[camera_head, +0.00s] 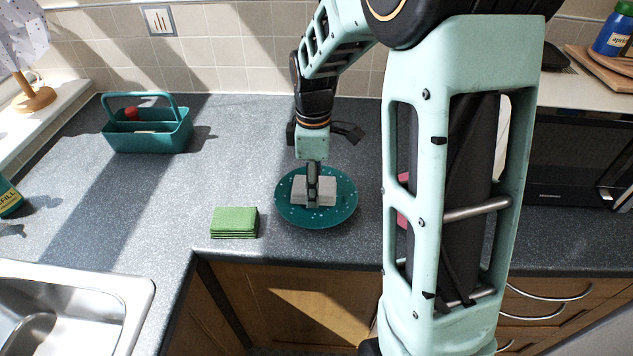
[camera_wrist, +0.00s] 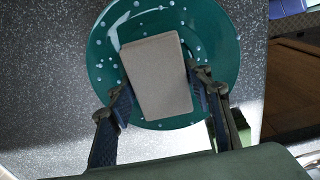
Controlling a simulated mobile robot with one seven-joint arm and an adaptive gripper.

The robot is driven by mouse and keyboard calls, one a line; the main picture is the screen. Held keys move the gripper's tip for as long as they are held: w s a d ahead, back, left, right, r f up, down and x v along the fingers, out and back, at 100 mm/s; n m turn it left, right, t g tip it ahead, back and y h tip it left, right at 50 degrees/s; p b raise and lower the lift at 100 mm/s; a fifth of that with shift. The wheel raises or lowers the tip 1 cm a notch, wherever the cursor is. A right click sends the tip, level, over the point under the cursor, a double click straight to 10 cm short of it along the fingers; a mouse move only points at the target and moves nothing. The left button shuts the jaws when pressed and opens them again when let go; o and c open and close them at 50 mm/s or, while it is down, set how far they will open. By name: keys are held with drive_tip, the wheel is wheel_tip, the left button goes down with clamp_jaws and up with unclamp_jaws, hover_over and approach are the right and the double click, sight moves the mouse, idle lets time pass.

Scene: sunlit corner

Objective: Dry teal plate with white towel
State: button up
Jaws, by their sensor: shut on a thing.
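The teal plate (camera_head: 343,209) lies on the grey worktop near its front edge. Pale drops dot its surface, and it fills the upper middle of the wrist view (camera_wrist: 226,42). The white towel (camera_head: 328,192) looks pale grey and is folded into a small block. In the wrist view the towel (camera_wrist: 158,75) is over the plate, with drops visible around it. My gripper (camera_head: 313,190) points down over the plate, its fingers on either side of the towel. It is shut on the towel. Whether the towel touches the plate is hard to tell.
A folded green cloth (camera_head: 234,222) lies just left of the plate. A teal caddy (camera_head: 150,136) stands at the back left, and a steel sink (camera_head: 110,290) is at the front left. A dark microwave (camera_head: 575,150) stands at the right. The worktop between caddy and plate is clear.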

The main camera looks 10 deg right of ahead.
drive_tip(key=shift+s+a+r, duration=0.1)
drive_tip(key=shift+s+a, duration=0.55)
drive_tip(key=shift+s, duration=0.15)
drive_tip(key=shift+w+d+p, duration=0.2)
drive_tip(key=shift+w+d, duration=0.15)
drive_tip(key=shift+d, duration=0.5)
drive_tip(key=shift+w+d+p, duration=0.15)
drive_tip(key=shift+w+d, duration=0.15)
drive_tip(key=shift+d, duration=0.5)
drive_tip(key=shift+s+a, duration=1.1)
drive_tip(key=shift+s, duration=0.1)
drive_tip(key=shift+w+d+p, duration=0.15)
drive_tip(key=shift+w+d, duration=0.1)
drive_tip(key=shift+w, duration=0.65)
drive_tip(key=shift+w+d+p, duration=0.15)
drive_tip(key=shift+w+d, duration=0.1)
drive_tip(key=shift+w, duration=0.6)
drive_tip(key=shift+r+p, duration=2.4)
drive_tip(key=shift+r, duration=0.6)
